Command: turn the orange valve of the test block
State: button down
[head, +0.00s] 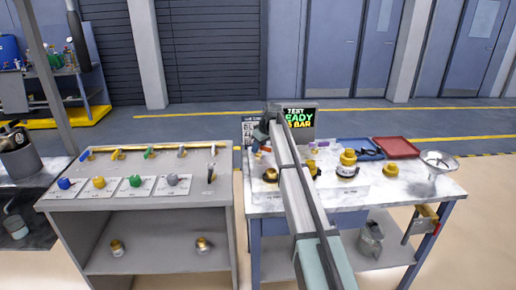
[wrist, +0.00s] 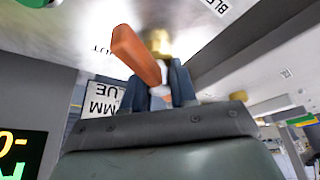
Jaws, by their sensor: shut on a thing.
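The orange valve handle (wrist: 136,53) shows in the wrist view as a flat orange lever beside a brass fitting (wrist: 157,40). It is on the metallic face of the test block (wrist: 90,25), which carries partly cut-off printed labels. My gripper (wrist: 158,88) has its two dark fingers shut on the lever's lower part; the lever tilts up to the left. In the head view my gripper (head: 262,131) is at the left end of the marble-topped table, with a small orange patch just below it. My arm hides much of the block there.
A lit screen (head: 299,117) stands behind the gripper. On the marble table are a brass-topped jar (head: 347,163), a blue tray (head: 356,148), a red tray (head: 396,147) and a metal funnel (head: 438,162). A grey bench (head: 110,208) with coloured knobs and valves is at left.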

jog(key=m+h, duration=0.1)
jog(key=m, duration=0.1)
jog(key=m+t+h, duration=0.1)
jog(key=m, duration=0.2)
jog(key=shift+m, duration=0.3)
jog(key=m+h, duration=0.2)
jog(key=m, duration=0.3)
jog(key=shift+w, duration=0.1)
jog(key=shift+m, duration=0.4)
jog(key=c, duration=0.9)
grip_release()
jog(key=v, duration=1.4)
